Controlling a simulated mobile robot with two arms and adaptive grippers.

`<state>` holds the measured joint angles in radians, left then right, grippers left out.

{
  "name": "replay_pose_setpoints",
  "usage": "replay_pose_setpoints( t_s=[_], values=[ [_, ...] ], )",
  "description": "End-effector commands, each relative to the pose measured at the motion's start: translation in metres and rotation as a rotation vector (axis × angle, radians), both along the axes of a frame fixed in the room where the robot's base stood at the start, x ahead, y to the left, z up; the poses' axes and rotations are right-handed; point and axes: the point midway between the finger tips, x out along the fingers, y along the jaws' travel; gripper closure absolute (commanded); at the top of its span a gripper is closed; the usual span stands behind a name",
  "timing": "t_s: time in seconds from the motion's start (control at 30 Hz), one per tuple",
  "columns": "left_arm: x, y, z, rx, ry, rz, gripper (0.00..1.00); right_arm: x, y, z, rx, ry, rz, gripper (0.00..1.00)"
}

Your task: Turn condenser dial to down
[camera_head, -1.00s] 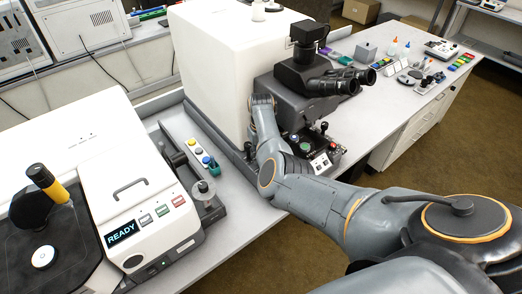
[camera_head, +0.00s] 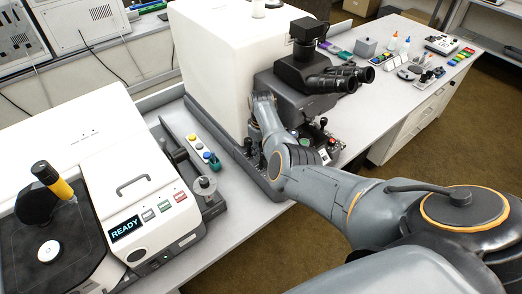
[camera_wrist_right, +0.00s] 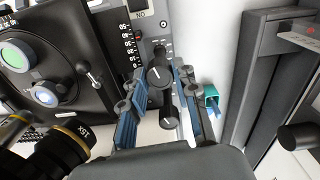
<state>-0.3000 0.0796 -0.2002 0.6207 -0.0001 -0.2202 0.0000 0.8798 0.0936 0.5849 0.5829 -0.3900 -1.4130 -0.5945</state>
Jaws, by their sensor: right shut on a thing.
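The infrared microscope (camera_head: 300,85) stands on the bench in the head view, with dark eyepieces above its stage. In the head view my right arm hides the dial and fingers. My left gripper is not in view.
A small lever (camera_wrist_right: 92,76) and a teal part (camera_wrist_right: 211,93) flank the fingers. A white instrument showing READY (camera_head: 130,185) stands at left in the head view.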

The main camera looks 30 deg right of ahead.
Motion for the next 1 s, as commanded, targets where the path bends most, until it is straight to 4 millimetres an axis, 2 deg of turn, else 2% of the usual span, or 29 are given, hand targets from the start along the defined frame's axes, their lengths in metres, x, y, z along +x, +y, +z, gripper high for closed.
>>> replay_pose_setpoints(
  t_s=[0.07, 0.1, 0.17, 0.2, 0.5, 0.67, 0.77, 1.0],
  values=[
    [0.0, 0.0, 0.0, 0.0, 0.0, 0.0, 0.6, 0.001, 0.0, 0.001, -0.002, -0.002, 0.001, 1.0],
    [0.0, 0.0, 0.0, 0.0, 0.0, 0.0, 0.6, 0.001, 0.0, 0.001, -0.002, -0.002, 0.001, 0.62],
    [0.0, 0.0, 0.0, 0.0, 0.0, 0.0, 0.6, 0.001, 0.0, 0.001, -0.002, -0.002, 0.001, 0.5],
    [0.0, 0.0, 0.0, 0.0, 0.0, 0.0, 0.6, 0.001, 0.0, 0.001, -0.002, -0.002, 0.001, 0.48],
    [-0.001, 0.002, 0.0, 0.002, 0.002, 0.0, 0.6, 0.001, 0.0, 0.001, -0.001, -0.001, 0.0, 0.48],
    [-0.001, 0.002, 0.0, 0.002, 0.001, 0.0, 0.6, 0.001, 0.0, 0.013, -0.003, -0.002, 0.0, 0.48],
    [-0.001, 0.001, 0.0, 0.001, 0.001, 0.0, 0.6, 0.001, 0.0, 0.03, -0.003, -0.005, -0.001, 0.48],
    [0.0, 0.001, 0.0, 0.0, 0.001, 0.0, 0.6, 0.002, 0.0, 0.084, -0.003, -0.005, 0.0, 0.48]
  ],
)
